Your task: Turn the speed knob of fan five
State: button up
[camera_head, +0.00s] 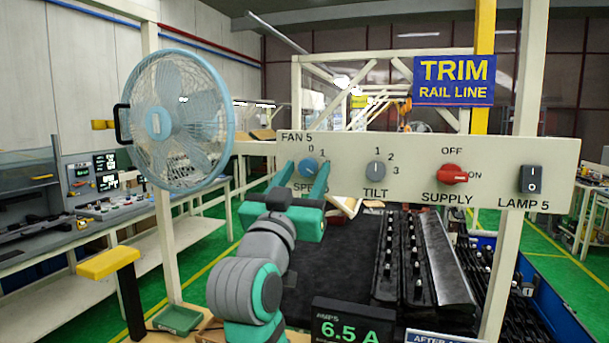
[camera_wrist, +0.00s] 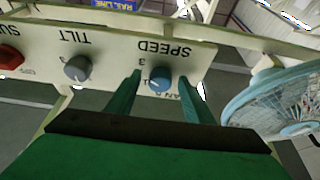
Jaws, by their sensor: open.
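The blue speed knob (camera_head: 309,167) is on the left of a cream panel (camera_head: 345,143) marked FAN 5. My gripper (camera_head: 304,170) has teal fingers and is open in front of this knob, with one finger on each side of it in the picture. In the wrist view, which is upside down, the knob (camera_wrist: 159,83) shows between the fingertips (camera_wrist: 160,76), with a gap on both sides. I cannot tell how far the tips reach along it. The fingers partly hide the dial marks. The blue fan (camera_head: 176,120) stands left of the panel.
Right of the speed knob are a grey tilt knob (camera_head: 376,171), a red supply knob (camera_head: 452,174) and a black lamp switch (camera_head: 531,179). A readout (camera_head: 343,325) shows 6.5 A below. A yellow-topped post (camera_head: 108,262) stands at left.

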jog(key=shift+c, duration=0.3)
jog(key=c, duration=1)
jog(key=shift+n, duration=0.3)
jog(key=n+y, duration=0.2)
jog(key=n, duration=0.2)
jog(key=shift+s+d+n+y, duration=0.1)
jog(key=shift+d+n+y, duration=0.15)
jog(key=shift+n+y, duration=0.15)
jog(key=shift+d+r+n+y, duration=0.1)
jog(key=shift+n+y, duration=0.65)
jog(key=shift+n, duration=0.7)
jog(key=shift+n+y, duration=0.75)
jog(key=shift+n, duration=0.7)
